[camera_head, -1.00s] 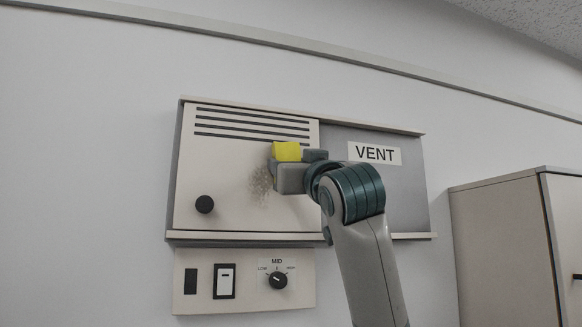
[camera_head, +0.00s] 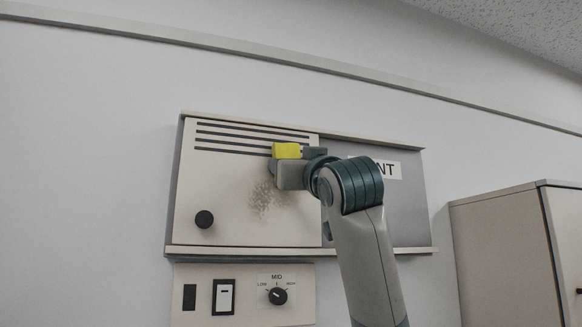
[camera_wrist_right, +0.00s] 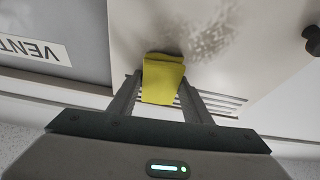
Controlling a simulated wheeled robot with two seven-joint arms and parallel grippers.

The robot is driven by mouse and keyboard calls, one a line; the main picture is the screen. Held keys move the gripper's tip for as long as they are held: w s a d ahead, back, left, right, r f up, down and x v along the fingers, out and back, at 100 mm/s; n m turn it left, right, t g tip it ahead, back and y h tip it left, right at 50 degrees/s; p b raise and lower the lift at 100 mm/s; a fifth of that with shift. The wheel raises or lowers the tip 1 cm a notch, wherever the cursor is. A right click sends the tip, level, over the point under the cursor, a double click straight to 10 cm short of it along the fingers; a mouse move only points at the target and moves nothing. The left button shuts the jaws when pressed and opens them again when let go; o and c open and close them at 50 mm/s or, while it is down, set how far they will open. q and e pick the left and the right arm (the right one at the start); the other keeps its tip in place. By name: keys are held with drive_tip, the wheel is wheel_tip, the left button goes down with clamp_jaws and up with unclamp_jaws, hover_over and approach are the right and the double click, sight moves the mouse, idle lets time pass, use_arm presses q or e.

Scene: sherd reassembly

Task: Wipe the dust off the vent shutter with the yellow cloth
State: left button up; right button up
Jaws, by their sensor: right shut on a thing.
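The cream vent shutter (camera_head: 235,215) is a flat panel on the wall with dark slots along its top and a round black knob (camera_head: 204,219) at lower left. A brownish patch of dust (camera_head: 267,200) lies on its right middle part. My right gripper (camera_head: 290,160) is shut on the yellow cloth (camera_head: 286,151) at the shutter's right side, just above the dust. In the right wrist view, the cloth (camera_wrist_right: 162,80) sits between the fingers, beside the grey dust smudge (camera_wrist_right: 200,45). I cannot tell whether the cloth touches the panel. My left gripper is not in view.
A grey panel with a VENT label (camera_head: 385,169), partly hidden by my arm, is right of the shutter. Below is a control plate with a switch (camera_head: 223,297) and a dial (camera_head: 277,296). A cabinet (camera_head: 500,245) stands at the right.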

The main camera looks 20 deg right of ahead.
sight(274, 208)
drive_tip(key=shift+a, duration=1.1)
drive_tip(key=shift+f+b, duration=1.7)
drive_tip(key=shift+b, duration=0.05)
drive_tip(key=shift+f+b, duration=1.55)
drive_tip(key=shift+f+b, duration=1.5)
drive_tip(key=shift+f, duration=0.05)
drive_tip(key=shift+f, duration=0.1)
